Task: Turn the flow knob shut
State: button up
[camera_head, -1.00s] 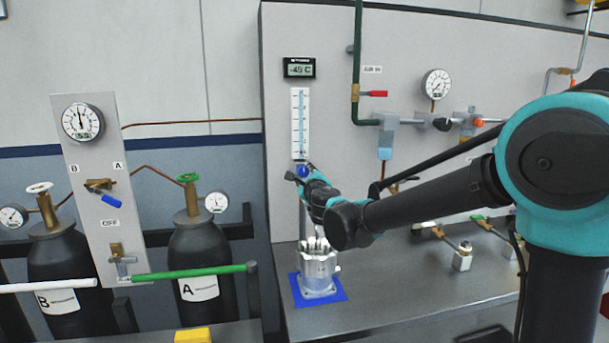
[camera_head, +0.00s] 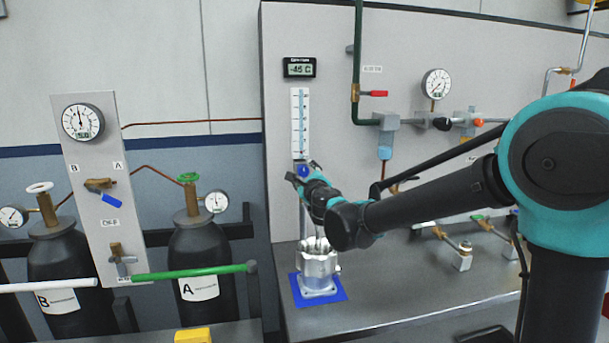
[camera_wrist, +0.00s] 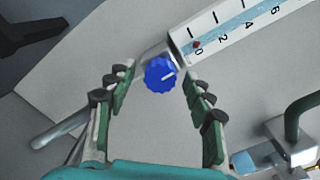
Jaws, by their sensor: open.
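The flow knob is a blue, ribbed knob (camera_wrist: 161,75) with a white pointer line, at the zero end of a white-scaled flow tube (camera_wrist: 225,30). In the head view the blue knob (camera_head: 303,170) sits just under the flow tube (camera_head: 299,122) on the grey panel, partly behind my gripper. My gripper (camera_wrist: 158,72) is open, its green-padded fingers on either side of the knob with a gap on both sides. In the head view my gripper (camera_head: 304,170) is at the knob, facing the panel. A red float shows near the 0 mark.
A silver machined housing (camera_head: 318,270) stands on a blue mat (camera_head: 337,294) below my gripper. A display (camera_head: 299,68) is above the tube. A green pipe (camera_head: 357,60) and valves are to the right. Gas cylinders (camera_head: 203,250) stand at the left.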

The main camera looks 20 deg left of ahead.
jog(key=v, duration=1.1)
jog(key=shift+s+d, duration=0.15)
jog(key=shift+s, duration=0.2)
jog(key=w+d+f+m+h, duration=0.2)
jog(key=d+m+h, duration=0.1)
jog(key=d+m, duration=0.3)
jog(key=w+d+f+m+h, duration=0.2)
jog(key=d+f+m, duration=0.15)
jog(key=d, duration=0.35)
jog(key=w+d+f+m+h, duration=0.2)
jog(key=d+m+h, duration=0.1)
jog(key=d+m, duration=0.35)
jog(key=s+d+f+m+g+h, duration=0.2)
jog(key=d+f+m, duration=0.2)
jog(key=d+m, duration=0.25)
jog(key=s+d+f+m+g+h, duration=0.1)
jog(key=d+f+m+h, duration=0.1)
jog(key=d+f+m, duration=0.5)
jog(key=s+d+f+m+g, duration=0.4)
jog(key=s+d+f+m, duration=0.3)
jog(key=s+d+m, duration=0.25)
jog(key=s+d+f+m+g+y, duration=0.1)
jog(key=s+f+m+g, duration=0.3)
jog(key=s+m, duration=0.6)
notch_tip(320, 180, down, 3)
jog(key=shift+d+r+m+y, duration=0.2)
jog(key=shift+m+y, duration=0.5)
jog(key=shift+m, duration=0.5)
jog(key=shift+c, duration=0.5)
